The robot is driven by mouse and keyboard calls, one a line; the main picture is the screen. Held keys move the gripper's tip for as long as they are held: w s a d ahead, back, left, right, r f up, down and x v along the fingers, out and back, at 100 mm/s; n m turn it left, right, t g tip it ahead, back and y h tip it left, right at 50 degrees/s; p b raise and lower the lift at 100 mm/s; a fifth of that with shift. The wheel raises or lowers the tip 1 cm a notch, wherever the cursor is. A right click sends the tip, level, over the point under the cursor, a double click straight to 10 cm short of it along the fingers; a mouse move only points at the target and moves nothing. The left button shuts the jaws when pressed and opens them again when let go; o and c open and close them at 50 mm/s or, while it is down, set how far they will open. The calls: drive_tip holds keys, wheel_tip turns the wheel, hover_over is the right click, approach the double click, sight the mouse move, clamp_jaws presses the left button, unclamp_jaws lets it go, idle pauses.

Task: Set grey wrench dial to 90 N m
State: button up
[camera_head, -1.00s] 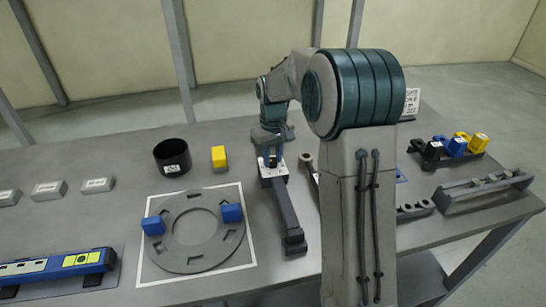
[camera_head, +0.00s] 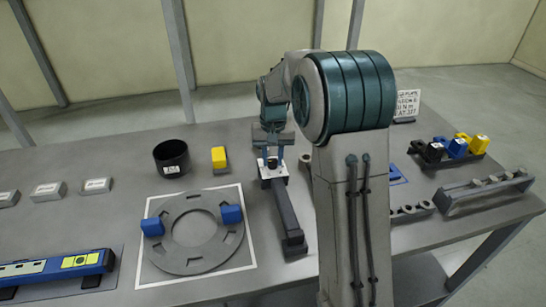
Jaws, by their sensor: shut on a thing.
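The grey wrench (camera_head: 287,217) lies on the table to the right of the ring plate, its long body running from its dial end at the back to a block at the front. A white scale plate (camera_head: 263,170) with small marks sits at its back end, with a small dark dial knob (camera_head: 272,165) on it. My gripper (camera_head: 272,158) points down over this end, shut on the dial knob. The numbers on the scale are too small to read.
A grey ring plate (camera_head: 184,261) with two blue blocks lies on a white square. A black cup (camera_head: 171,157) and a yellow block (camera_head: 219,158) stand behind it. A blue tool (camera_head: 60,266) lies at left. Racks (camera_head: 485,194) stand at right, beyond my arm.

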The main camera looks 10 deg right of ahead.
sight(273, 161)
drive_tip(key=o, duration=1)
drive_tip(key=shift+r, duration=0.1)
wheel_tip(273, 161, up, 14)
drive_tip(key=shift+s+d, duration=0.1)
drive_tip(key=shift+s, duration=0.05)
drive_tip(key=s+f+n+t, duration=0.1)
drive_tip(key=s+f, duration=0.3)
drive_tip(key=s, duration=1)
drive_tip(key=s+f+t, duration=0.2)
drive_tip(key=s+f, duration=0.2)
drive_tip(key=s, duration=0.9)
drive_tip(key=shift+s+n, duration=0.35)
drive_tip(key=shift+n, duration=0.05)
